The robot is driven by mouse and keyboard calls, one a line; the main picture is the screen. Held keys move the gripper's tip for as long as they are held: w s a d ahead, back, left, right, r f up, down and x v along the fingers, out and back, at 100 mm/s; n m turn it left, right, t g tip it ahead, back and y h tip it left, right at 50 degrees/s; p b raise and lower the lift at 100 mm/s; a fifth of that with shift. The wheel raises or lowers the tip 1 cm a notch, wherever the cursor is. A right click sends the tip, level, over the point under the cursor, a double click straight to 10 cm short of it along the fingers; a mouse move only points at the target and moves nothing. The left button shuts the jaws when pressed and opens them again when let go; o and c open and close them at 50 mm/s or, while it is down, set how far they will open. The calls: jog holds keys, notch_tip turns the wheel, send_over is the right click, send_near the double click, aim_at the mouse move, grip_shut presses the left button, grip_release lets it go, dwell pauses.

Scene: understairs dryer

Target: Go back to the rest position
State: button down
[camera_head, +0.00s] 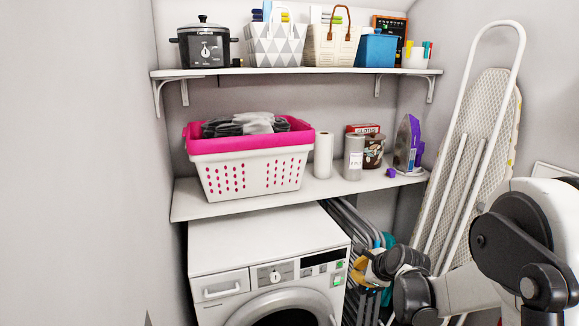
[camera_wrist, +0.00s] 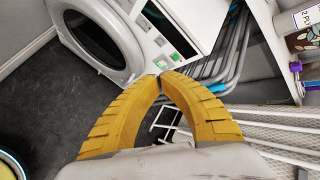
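My gripper (camera_head: 362,270) is in front of the right side of the white dryer (camera_head: 262,238) in the head view, with my arm reaching in from the lower right. In the wrist view its two yellow fingers (camera_wrist: 161,77) come together at the tips, with nothing visible held between them. The dryer shows at the top left of the wrist view (camera_wrist: 118,95), with its round door closed. The fingertips overlap the dryer's lower right corner in that view, and I cannot tell whether they touch it.
Several folded metal frames (camera_head: 350,222) stand right of the dryer. An ironing board (camera_head: 478,130) leans on the right wall. A shelf (camera_head: 190,203) above holds a pink-rimmed laundry basket (camera_head: 250,165), a paper roll (camera_head: 323,155) and an iron (camera_head: 408,147). Dark floor (camera_wrist: 60,100) is open before the dryer.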

jog(key=s+a+r+n+g+h, duration=0.1)
jog(key=s+r+n, duration=0.45)
jog(key=s, duration=0.25)
jog(key=s+a+r+n, duration=0.1)
jog(key=s+r+n, duration=0.45)
jog(key=s, duration=0.35)
jog(key=s+n+g+h, duration=0.1)
jog(key=s+n, duration=0.9)
jog(key=s, duration=0.7)
jog(key=shift+s+d+r+h, duration=0.25)
jog(key=shift+s+h, duration=0.05)
jog(key=shift+s, duration=0.05)
